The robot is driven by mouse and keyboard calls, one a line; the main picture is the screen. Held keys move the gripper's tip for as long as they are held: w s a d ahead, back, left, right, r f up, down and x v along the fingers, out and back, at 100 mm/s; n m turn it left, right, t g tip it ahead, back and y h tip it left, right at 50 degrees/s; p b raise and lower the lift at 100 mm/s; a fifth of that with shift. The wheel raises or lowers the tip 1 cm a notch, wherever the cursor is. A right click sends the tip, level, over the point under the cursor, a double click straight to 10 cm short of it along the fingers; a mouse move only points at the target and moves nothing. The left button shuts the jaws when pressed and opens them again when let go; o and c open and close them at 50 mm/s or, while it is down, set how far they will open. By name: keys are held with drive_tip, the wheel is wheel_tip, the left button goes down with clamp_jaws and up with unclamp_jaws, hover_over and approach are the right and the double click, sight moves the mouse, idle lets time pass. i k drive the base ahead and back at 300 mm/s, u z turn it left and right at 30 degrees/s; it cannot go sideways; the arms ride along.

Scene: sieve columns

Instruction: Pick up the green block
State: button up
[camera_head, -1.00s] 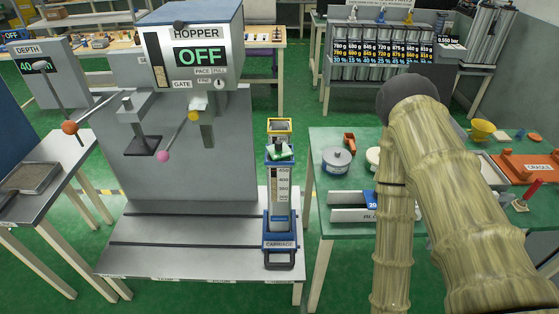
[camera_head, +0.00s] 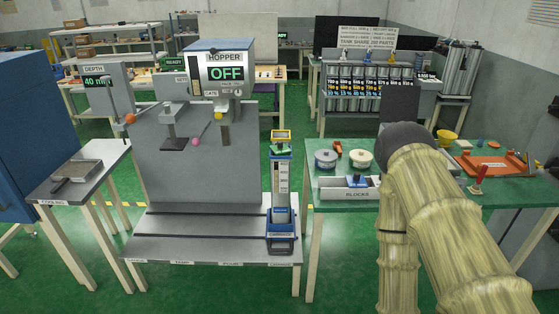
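A small green piece (camera_head: 279,149) sits at the top of the clear column on the carriage; it may be the green block, but it is too small to tell. My arm, with a bamboo-like surface, stands at the right. My gripper is outside the view.
An orange cradle (camera_head: 492,165) and a yellow bowl (camera_head: 447,137) are at the right. Green floor is open between bench and table.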

sight(281, 149)
drive_tip(key=u, duration=0.85)
drive_tip(key=i, duration=1.75)
drive_tip(key=z, duration=0.9)
